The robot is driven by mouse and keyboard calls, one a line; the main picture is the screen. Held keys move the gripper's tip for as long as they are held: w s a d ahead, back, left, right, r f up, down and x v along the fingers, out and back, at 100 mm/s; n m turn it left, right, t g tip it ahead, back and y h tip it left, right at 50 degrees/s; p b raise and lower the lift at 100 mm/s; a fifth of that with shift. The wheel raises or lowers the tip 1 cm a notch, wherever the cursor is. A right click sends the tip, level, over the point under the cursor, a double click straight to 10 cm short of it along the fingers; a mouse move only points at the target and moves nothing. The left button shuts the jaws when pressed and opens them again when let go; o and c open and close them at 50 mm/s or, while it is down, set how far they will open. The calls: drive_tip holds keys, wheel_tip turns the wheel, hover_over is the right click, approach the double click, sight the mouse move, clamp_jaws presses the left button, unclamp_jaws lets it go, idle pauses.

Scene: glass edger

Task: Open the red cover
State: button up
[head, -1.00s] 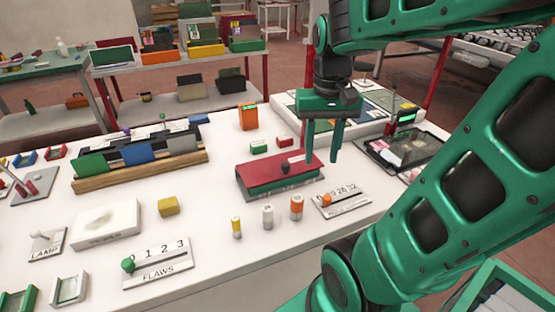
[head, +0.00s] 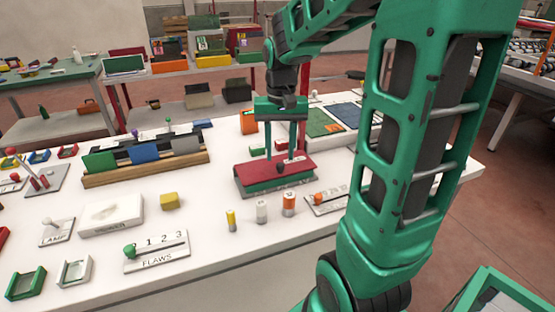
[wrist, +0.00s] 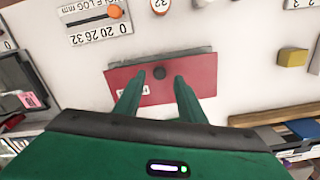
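In the wrist view my gripper (wrist: 154,82) is also open. Whether the fingertips touch the cover cannot be told.
Small cylinders, one yellow (head: 231,219), one white (head: 262,210) and one orange (head: 289,203), stand in front of the box. A numbered slider plate (head: 325,203) is at its right. A rack with coloured panels (head: 145,160) stands at the left. Bare table lies between.

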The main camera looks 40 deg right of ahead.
sight(280, 164)
drive_tip(key=shift+f, duration=1.5)
clamp_jaws()
drive_tip(key=shift+a+r, duration=0.1)
